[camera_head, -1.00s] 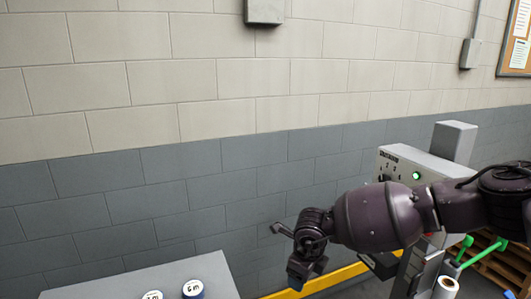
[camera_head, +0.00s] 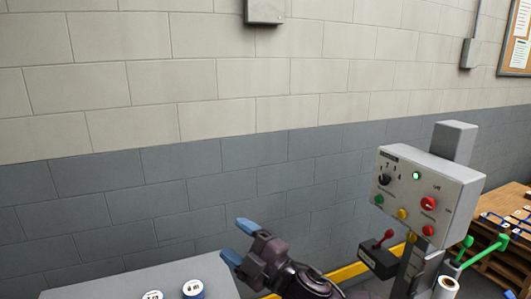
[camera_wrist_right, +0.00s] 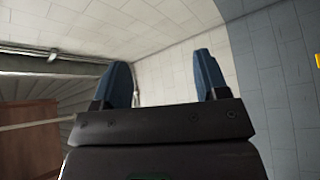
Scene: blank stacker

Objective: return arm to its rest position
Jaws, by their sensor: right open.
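My right gripper (camera_head: 238,243) is low in the middle of the head view, with blue fingertips pointing up and left. The fingers are apart, with nothing between them. In the right wrist view the two blue fingers (camera_wrist_right: 166,84) also stand apart and empty, in front of a pale wall or ceiling. The rest of my right arm drops out of the bottom of the head view. My left gripper does not show.
A grey control panel (camera_head: 450,190) with a dial, coloured buttons and a lit green lamp stands to the right of my gripper. A red-knobbed lever (camera_head: 384,240) sits below it. A grey surface (camera_head: 120,285) holds two labelled round items. A yellow rail (camera_head: 350,271) runs behind.

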